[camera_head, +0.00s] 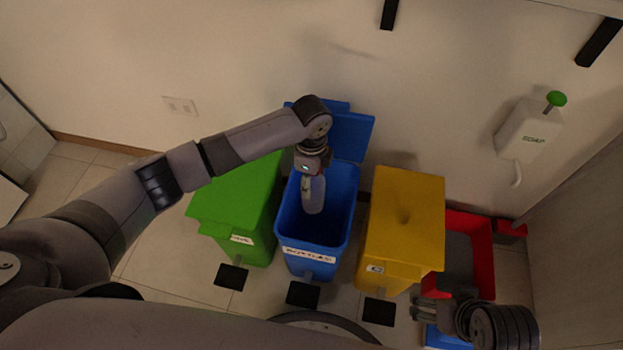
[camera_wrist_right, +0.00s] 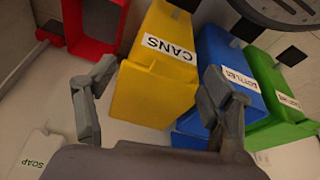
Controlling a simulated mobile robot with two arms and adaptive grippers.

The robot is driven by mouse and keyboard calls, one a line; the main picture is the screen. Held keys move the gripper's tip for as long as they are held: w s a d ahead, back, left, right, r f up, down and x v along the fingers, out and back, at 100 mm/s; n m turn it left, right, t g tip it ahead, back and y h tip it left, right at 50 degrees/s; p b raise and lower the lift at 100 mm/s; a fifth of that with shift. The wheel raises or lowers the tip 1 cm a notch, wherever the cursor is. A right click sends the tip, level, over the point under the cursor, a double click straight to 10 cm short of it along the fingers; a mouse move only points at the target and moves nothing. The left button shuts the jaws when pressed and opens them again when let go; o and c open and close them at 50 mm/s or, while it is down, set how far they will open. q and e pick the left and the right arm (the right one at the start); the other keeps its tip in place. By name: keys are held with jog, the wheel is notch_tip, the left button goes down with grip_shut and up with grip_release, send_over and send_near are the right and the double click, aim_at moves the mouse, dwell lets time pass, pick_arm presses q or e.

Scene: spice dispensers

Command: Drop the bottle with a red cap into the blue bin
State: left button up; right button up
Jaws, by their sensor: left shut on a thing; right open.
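My left gripper (camera_head: 309,172) is shut on a pale, translucent bottle (camera_head: 314,196) and holds it upright over the open blue bin (camera_head: 319,262). The bottle's lower part overlaps the bin's opening; I cannot tell whether it is below the rim. Its cap is hidden by the gripper or too small to make out. The blue bin's lid (camera_head: 352,137) is raised against the wall, and its front label seems to read BOTTLES. The bin also shows in the right wrist view (camera_wrist_right: 232,62). My right gripper (camera_head: 420,309) is open and empty at the lower right, and fills the front of its wrist view (camera_wrist_right: 155,85).
A closed green bin (camera_head: 235,208) stands left of the blue bin. A closed yellow bin (camera_head: 408,215), labelled CANS in the wrist view, stands right. A red crate (camera_head: 484,245) sits further right. A soap dispenser (camera_head: 528,130) hangs on the wall. Black pedals (camera_head: 303,294) stick out in front of the bins.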

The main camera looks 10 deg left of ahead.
aim_at(315, 205)
pick_arm(q)
notch_tip(315, 205, down, 4)
jog(key=b, duration=0.4)
jog(key=shift+r+b, duration=0.2)
jog(key=shift+b, duration=0.15)
jog(key=shift+f, duration=0.1)
pick_arm(e)
jog(key=w+a+r+t+y, duration=0.1)
jog(key=w+a+r+t, duration=0.2)
jog(key=w+r+t, duration=0.3)
jog(key=w+a+r+t+y, duration=0.2)
jog(key=w+r+t, duration=0.4)
jog(key=w, duration=0.4)
jog(key=shift+w+a+r+n, duration=0.15)
jog(key=shift+a+r+n, duration=0.2)
jog(key=shift+a, duration=0.3)
